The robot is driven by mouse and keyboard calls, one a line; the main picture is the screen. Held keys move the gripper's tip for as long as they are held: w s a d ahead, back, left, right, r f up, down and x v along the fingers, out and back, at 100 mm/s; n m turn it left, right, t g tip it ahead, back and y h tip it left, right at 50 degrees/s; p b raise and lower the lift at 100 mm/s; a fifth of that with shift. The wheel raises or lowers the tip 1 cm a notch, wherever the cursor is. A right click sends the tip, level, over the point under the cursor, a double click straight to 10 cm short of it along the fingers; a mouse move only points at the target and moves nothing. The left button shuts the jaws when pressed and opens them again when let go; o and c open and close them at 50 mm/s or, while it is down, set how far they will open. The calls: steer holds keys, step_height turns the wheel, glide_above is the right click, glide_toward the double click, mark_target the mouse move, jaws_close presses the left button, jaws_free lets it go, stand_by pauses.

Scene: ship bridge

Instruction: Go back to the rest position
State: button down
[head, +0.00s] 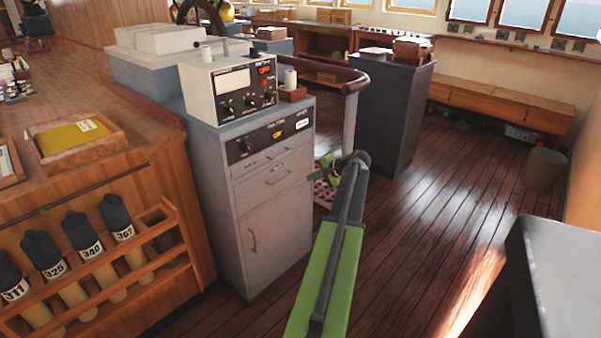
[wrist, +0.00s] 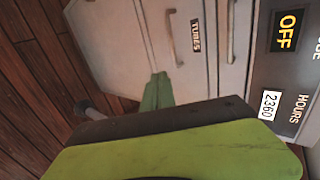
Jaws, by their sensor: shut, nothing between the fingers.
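My green arm reaches forward over the wooden floor in the head view, and my gripper (head: 327,168) is at its far end, beside the right side of the grey cabinet (head: 262,225). In the wrist view my gripper's green fingers (wrist: 157,92) are together with nothing between them. I cannot tell the exact gap between the fingers and the cabinet.
A white instrument box (head: 228,85) stands on the cabinet. A wooden counter (head: 90,150) with a rack of numbered tubes is at left. A dark console (head: 392,115) stands behind, a bin (head: 543,170) at right. The plank floor (head: 440,210) between is clear.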

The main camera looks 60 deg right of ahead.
steer(key=shift+p+v, duration=0.4)
steer(key=shift+v, duration=1)
steer(key=shift+f, duration=0.1)
steer(key=w+a+f+n+g+y, duration=0.25)
steer(key=w+a+n, duration=0.25)
steer(key=w+a, duration=1.15)
steer(key=w+a+f+n+g+y, duration=0.1)
steer(key=w+a+f+n+g, duration=0.2)
steer(key=a, duration=1)
steer(key=w+a+f+n+g+y, duration=0.1)
steer(key=w+a+n, duration=0.4)
steer(key=a, duration=0.9)
steer(key=w+a+f+n+g+y, duration=0.15)
steer(key=w+a, duration=0.35)
steer(key=a, duration=0.8)
steer(key=s+a+f+n+g+h, duration=0.1)
steer(key=s+a+n, duration=0.15)
steer(key=a, duration=0.75)
steer(key=s+a+n+g+h, duration=0.15)
steer(key=a+n, duration=0.25)
steer(key=a, duration=0.6)
step_height(320, 180, up, 18)
steer(key=p, duration=1.8)
steer(key=shift+s+r+p, duration=0.2)
steer(key=shift+s+p, duration=0.1)
steer(key=shift+p, duration=0.05)
steer(key=shift+a+h, duration=0.15)
steer(key=shift+h, duration=0.1)
